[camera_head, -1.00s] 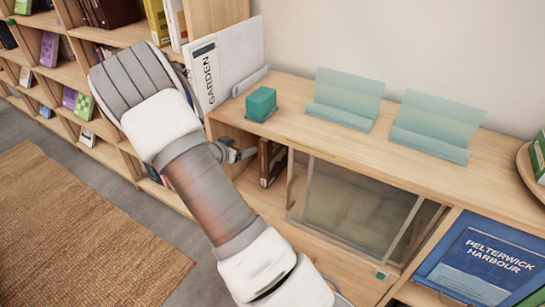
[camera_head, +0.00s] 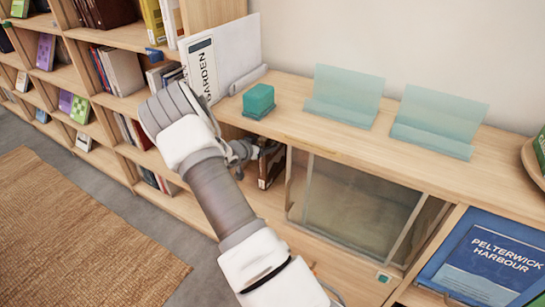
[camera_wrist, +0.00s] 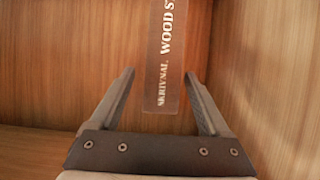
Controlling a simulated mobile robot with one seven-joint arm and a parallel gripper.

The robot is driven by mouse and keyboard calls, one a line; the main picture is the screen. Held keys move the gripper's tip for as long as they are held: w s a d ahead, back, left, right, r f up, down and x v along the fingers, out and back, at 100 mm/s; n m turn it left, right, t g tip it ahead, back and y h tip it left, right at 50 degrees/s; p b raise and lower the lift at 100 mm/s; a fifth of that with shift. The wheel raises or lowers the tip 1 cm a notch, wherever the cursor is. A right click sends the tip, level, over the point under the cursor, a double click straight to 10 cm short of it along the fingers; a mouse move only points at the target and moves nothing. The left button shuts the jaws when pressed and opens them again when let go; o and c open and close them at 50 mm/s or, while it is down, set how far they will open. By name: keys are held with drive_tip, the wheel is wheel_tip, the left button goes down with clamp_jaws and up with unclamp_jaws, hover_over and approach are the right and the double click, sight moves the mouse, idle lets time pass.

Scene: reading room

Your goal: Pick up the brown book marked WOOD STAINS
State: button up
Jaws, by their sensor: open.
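The brown book (camera_wrist: 166,75) stands upright inside a wooden compartment, its spine toward me with the words "WOOD S…" and "SKRIVNAL" readable in the wrist view. Its upper part is cut off by the frame edge. In the head view the dark brown book (camera_head: 270,165) shows in the open left part of the low cabinet, partly behind my gripper. My gripper (camera_wrist: 161,85) is open, with one finger on each side of the book's lower spine in the picture. Gaps show between the fingers and the spine. I cannot tell whether the fingertips reach past the spine's face.
The low cabinet top (camera_head: 300,115) bears a teal block (camera_head: 259,101), a white GARDEN binder (camera_head: 225,65) and two clear teal stands (camera_head: 343,97). A glass panel (camera_head: 350,205) closes the section right of the book. Compartment walls stand close on both sides.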

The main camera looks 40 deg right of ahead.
sight(273, 154)
drive_tip(key=b+x, duration=0.1)
drive_tip(key=x, duration=0.3)
drive_tip(key=shift+f, duration=0.15)
drive_tip(key=shift+w+d+f, duration=0.15)
drive_tip(key=shift+w+d, duration=0.1)
drive_tip(key=shift+d, duration=0.15)
clamp_jaws()
idle(0.8)
